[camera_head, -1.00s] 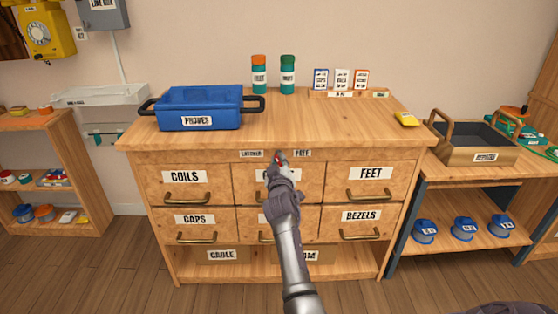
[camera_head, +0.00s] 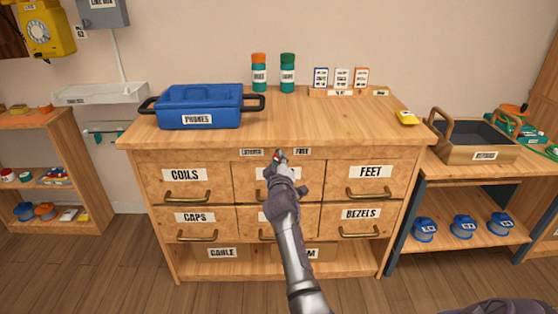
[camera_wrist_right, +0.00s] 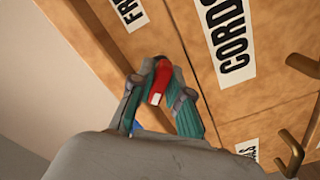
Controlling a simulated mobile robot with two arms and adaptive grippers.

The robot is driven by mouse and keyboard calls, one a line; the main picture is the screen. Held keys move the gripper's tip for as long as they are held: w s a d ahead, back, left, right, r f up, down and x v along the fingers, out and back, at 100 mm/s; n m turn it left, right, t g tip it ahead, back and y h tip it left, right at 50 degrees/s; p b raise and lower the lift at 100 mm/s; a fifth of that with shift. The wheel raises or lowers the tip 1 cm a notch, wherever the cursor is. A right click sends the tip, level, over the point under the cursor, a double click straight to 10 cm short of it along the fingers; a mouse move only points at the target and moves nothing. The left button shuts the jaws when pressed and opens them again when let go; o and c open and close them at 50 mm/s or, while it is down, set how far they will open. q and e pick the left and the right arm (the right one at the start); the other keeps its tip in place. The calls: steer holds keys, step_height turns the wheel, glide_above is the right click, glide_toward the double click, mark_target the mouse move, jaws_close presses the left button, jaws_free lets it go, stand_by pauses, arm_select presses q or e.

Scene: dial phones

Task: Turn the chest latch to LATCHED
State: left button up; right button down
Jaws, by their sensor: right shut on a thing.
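The chest (camera_head: 340,152) of labelled drawers stands in the middle of the head view. Its red latch (camera_wrist_right: 160,82) sits on the top front strip, between the LATCHED label (camera_head: 252,152) on the left and the FREE label (camera_head: 302,152) on the right. My right gripper (camera_head: 280,156) is at the latch. In the wrist view its fingers (camera_wrist_right: 160,95) are shut on the red latch, one on each side. The fingers and wrist cover much of the latch in the head view, so I cannot tell which label it points to. My left gripper is not in view.
A blue PHONES box (camera_head: 200,105), two jars (camera_head: 259,75) and a card stand (camera_head: 345,92) are on the chest top. Drawer handles (camera_head: 365,195) stick out below the latch. The CORDS label (camera_wrist_right: 228,40) is close to my gripper. A wooden tray (camera_head: 475,155) is at right.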

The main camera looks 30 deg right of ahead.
steer(key=c, duration=1.2)
jaws_free()
steer(key=shift+s+a, duration=0.1)
steer(key=v, duration=1.2)
